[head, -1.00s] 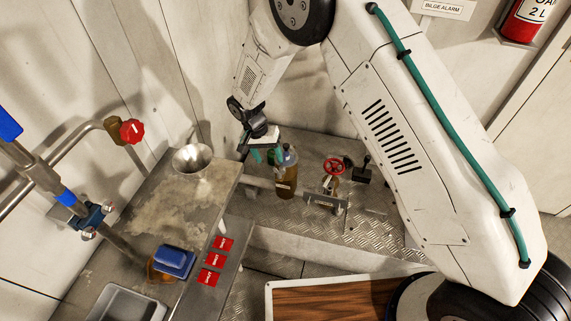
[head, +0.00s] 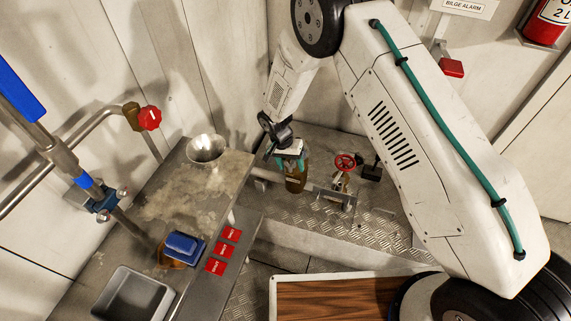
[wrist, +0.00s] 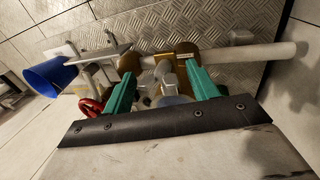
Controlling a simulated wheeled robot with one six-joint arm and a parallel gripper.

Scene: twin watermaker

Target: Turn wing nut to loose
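No wing nut can be made out for certain. A blue-grey clamp (head: 101,204) on the pipe at the left of the head view has small metal knobs at its ends; I cannot tell whether they are wing nuts.
A red handwheel valve (head: 345,162) stands right of the bottle. A steel bench (head: 165,205) at left bears a metal bowl (head: 206,149), a blue block (head: 182,245) and a grey tray (head: 133,296). A red-knobbed pipe valve (head: 149,118) is on the wall. A wood-topped surface (head: 335,300) lies in front.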

